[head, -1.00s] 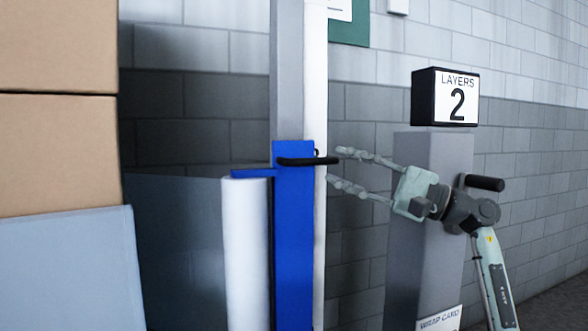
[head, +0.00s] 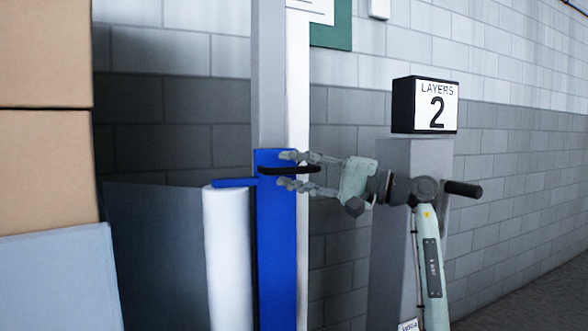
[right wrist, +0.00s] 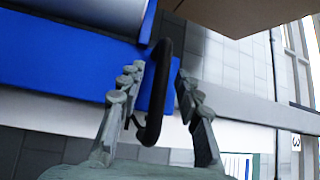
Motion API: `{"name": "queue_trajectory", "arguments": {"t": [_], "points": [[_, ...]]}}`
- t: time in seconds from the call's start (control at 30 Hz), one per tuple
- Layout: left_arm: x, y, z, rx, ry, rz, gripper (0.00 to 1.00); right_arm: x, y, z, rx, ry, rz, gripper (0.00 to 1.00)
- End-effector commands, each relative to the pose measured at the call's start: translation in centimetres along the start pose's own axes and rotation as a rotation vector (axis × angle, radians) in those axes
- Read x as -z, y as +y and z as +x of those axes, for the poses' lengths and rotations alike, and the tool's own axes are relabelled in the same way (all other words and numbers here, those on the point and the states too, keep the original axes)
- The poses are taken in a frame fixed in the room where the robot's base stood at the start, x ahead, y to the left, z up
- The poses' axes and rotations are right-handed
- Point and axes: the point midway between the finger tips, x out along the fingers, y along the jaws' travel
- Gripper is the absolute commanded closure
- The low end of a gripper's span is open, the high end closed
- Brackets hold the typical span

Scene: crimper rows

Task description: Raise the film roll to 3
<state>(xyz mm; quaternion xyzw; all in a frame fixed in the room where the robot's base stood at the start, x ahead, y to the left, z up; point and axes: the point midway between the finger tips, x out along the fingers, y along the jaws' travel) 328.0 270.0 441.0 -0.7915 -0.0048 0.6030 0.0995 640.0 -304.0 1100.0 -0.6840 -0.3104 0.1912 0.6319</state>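The white film roll (head: 228,255) stands upright, held by a blue carriage (head: 275,235) on the grey mast (head: 268,75). A black handle (head: 310,169) sticks out to the right from the carriage. My right gripper (head: 286,169) is open, with one finger above and one below the handle. In the right wrist view the black handle (right wrist: 153,122) lies between the parted fingers (right wrist: 158,82), with gaps visible. A small tag marked 3 (right wrist: 296,142) shows at the right of that view. My left gripper is not in view.
A black box with a sign reading LAYERS 2 (head: 436,106) tops a grey post (head: 395,220) to the right. Stacked cardboard boxes (head: 45,165) stand at the left, with a bluish panel (head: 60,280) below. A grey block wall lies behind.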

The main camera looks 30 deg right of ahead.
Motion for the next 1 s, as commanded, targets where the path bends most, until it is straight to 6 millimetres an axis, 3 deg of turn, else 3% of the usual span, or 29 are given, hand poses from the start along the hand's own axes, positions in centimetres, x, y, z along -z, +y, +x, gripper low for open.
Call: {"name": "queue_trajectory", "arguments": {"t": [0.13,0.4,0.8,1.0], "points": [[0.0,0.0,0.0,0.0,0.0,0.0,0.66,0.0,0.0,0.0,0.0,0.0,0.0,0.68],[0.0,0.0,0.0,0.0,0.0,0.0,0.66,0.0,0.0,0.0,0.0,0.0,0.0,1.0],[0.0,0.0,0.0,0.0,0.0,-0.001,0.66,0.0,-0.1,0.0,0.0,0.0,0.0,1.0],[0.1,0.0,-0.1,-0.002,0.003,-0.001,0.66,0.3,-1.8,0.1,-0.001,0.002,-0.005,1.0]]}}
